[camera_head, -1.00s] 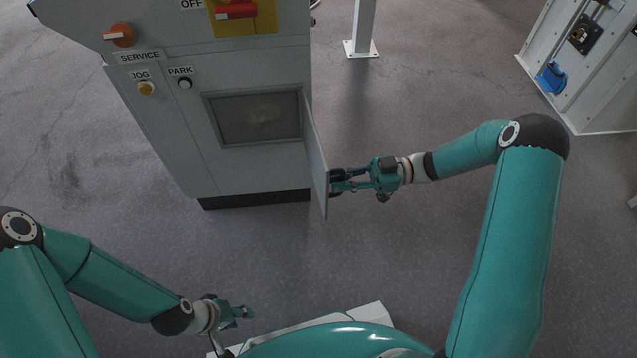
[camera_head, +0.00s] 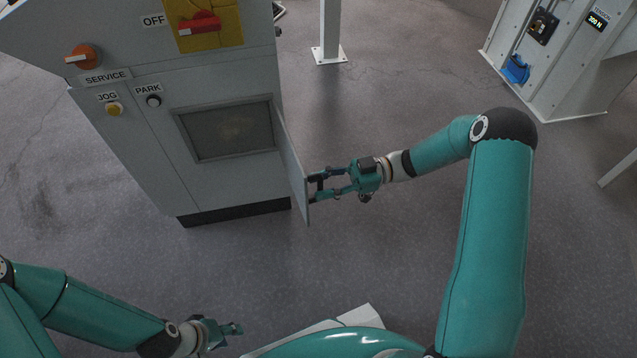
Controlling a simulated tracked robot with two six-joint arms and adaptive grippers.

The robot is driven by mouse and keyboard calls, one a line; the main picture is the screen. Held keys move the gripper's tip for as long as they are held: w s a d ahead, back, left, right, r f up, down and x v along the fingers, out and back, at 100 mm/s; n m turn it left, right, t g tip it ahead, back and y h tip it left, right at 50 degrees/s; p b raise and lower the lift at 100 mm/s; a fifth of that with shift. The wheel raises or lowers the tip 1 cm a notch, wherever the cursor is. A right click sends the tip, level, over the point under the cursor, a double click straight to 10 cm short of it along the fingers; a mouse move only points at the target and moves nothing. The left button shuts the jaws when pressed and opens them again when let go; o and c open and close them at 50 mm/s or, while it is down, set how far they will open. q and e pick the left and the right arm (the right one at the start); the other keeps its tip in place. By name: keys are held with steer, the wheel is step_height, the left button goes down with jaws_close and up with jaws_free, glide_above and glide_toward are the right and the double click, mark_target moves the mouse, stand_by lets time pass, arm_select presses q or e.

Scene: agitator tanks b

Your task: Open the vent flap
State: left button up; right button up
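The vent flap (camera_head: 292,167) is a thin grey panel hinged at the right side of a meshed window (camera_head: 228,131) in the grey cabinet. It stands swung out, showing nearly edge-on. My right gripper (camera_head: 313,189) is beside the flap's outer face, near its lower free end. Its two fingers are spread with a gap between them. The tips are at or very close to the flap; I cannot tell if they touch. My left gripper (camera_head: 236,333) is low in the picture, above the floor and away from the cabinet; its finger gap is unclear.
A white post (camera_head: 330,30) and another cabinet (camera_head: 560,60) stand behind. Floor between is clear.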

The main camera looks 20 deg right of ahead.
steer(key=s+d, duration=0.1)
steer(key=d, duration=1)
steer(key=shift+d, duration=0.2)
steer(key=shift+s, duration=0.15)
